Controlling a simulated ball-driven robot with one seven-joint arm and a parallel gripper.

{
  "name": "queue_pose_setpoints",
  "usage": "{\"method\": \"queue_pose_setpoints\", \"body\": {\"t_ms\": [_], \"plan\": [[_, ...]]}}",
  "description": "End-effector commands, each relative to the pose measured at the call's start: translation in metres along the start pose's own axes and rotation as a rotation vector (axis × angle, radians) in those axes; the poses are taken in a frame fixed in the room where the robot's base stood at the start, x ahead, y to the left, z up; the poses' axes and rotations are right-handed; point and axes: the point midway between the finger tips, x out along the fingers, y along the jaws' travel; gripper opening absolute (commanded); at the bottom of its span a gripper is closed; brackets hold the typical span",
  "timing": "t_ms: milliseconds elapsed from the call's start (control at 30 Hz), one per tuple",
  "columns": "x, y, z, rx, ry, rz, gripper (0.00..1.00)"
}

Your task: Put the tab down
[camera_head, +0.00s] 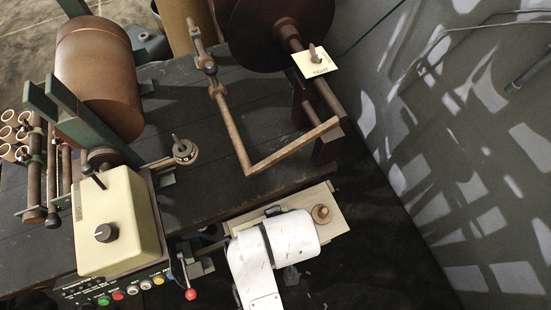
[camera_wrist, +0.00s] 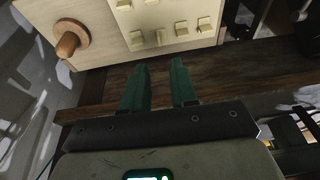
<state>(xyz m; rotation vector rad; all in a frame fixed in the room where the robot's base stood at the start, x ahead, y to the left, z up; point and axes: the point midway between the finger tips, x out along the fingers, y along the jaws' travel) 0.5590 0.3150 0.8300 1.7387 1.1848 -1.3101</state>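Several cream tabs (camera_wrist: 182,29) sit in rows on a pale wooden panel (camera_wrist: 95,42) at the top of the wrist view. I cannot tell which single tab is meant, or whether any is up or down. My gripper (camera_wrist: 160,67) has two green fingers, parted with nothing visible between them. Its tips show just below the panel's near edge in the picture, pointing towards the tabs; no touch is visible. In the head view my white arm covers most of the pale panel (camera_head: 335,222) and hides the tabs and the fingertips.
A round wooden knob (camera_wrist: 72,40) stands out on the panel's left side. A dark wooden bench (camera_head: 205,200) borders the panel. A cream box (camera_head: 115,225) with a dark knob and a red-ended lever (camera_head: 190,294) stand left of my arm. A grey wall (camera_head: 460,150) is at right.

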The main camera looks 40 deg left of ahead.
Motion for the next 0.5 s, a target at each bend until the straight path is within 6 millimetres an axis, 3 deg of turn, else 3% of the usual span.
{"method": "queue_pose_setpoints", "body": {"t_ms": [200,500], "plan": [[-0.017,-0.001,0.000,-0.001,0.000,-0.001,0.28],[-0.018,0.004,0.003,0.012,-0.003,0.003,0.28]]}}
